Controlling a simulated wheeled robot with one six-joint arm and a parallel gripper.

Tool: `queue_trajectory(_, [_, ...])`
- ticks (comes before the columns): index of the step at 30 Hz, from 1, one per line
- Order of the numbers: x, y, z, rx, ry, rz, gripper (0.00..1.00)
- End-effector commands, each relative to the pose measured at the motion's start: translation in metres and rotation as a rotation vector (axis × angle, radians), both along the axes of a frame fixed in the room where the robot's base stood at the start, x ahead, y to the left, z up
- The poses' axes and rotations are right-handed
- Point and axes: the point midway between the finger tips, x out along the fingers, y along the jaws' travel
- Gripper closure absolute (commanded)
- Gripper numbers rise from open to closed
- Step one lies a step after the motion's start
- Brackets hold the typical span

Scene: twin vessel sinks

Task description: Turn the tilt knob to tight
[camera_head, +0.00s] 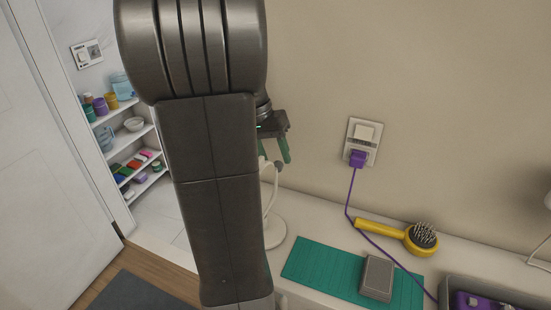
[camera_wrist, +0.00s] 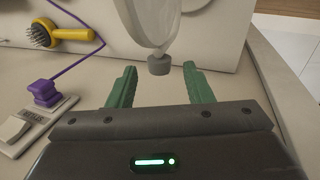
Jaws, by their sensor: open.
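My gripper (camera_wrist: 160,72) is open, with two green fingers pointing away from the wrist camera. A small dark grey knob (camera_wrist: 159,64) shows in the gap between the fingertips, with clear space on both sides. It sits at the edge of a white, rounded mirror-like piece (camera_wrist: 160,20). In the head view my gripper (camera_head: 276,158) is partly behind my arm, by the wall. The knob (camera_head: 279,167) shows there near the fingertips, above a white stand (camera_head: 274,235). Most of the mirror-like piece is hidden by my arm. I cannot read any tight marking.
A wall outlet (camera_head: 367,133) holds a purple plug (camera_head: 357,158), whose cord runs down across the counter. A yellow hairbrush (camera_head: 385,230), a green mat (camera_head: 320,265) and a grey block (camera_head: 377,278) lie right of the stand. Shelves (camera_head: 130,150) stand at the left.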

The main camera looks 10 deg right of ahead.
Motion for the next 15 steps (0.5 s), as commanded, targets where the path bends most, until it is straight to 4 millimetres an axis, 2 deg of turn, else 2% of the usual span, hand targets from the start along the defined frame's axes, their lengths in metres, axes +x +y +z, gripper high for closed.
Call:
queue_trajectory(6, [-0.003, -0.004, -0.015, 0.0, 0.001, 0.0, 0.54])
queue_trajectory(14, [-0.003, -0.004, -0.016, 0.0, 0.001, 0.0, 0.54])
queue_trajectory(15, [-0.003, -0.004, -0.016, 0.0, 0.001, 0.0, 0.6])
